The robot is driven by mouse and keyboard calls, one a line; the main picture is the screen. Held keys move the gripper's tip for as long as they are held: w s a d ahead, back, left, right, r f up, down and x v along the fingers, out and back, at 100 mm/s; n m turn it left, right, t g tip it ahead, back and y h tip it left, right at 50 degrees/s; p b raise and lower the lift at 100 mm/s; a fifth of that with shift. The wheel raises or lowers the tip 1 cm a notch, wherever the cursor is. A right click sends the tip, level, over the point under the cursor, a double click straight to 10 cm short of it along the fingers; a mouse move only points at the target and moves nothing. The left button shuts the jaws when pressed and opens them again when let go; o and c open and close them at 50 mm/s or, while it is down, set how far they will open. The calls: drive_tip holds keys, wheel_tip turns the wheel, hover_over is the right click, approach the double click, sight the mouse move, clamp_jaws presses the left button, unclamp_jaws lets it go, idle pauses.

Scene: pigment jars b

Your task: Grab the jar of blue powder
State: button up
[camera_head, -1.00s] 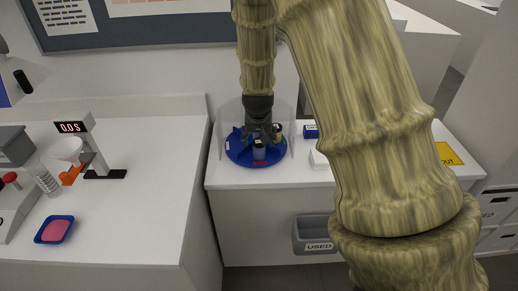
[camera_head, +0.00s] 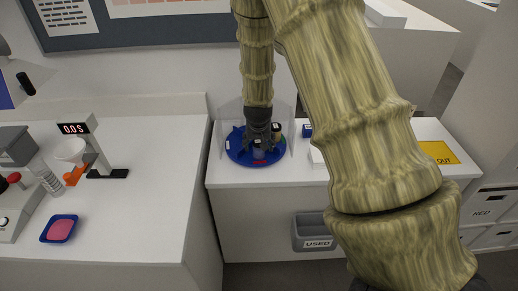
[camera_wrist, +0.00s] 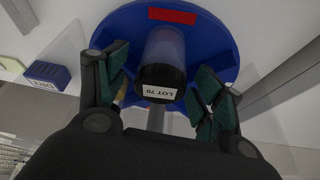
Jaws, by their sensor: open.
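A jar with a black lid (camera_wrist: 160,78) labelled "LOT 70" stands on a blue round turntable (camera_wrist: 215,30). Its clear body (camera_wrist: 165,48) looks grey-blue, but its powder colour is hard to tell. The jar (camera_head: 259,152) also shows under my gripper in the head view, near the turntable's (camera_head: 235,153) front. My gripper (camera_wrist: 162,72) is open, with one finger on each side of the jar. Contact with the jar cannot be made out. In the head view my gripper (camera_head: 258,140) points down and partly hides the jar.
Another dark-lidded jar (camera_head: 278,131) stands right behind the gripper. A clear guard surrounds the turntable's back. A grey "USED" bin (camera_head: 316,231) hangs below.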

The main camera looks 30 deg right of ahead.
drive_tip(key=c, duration=1.1)
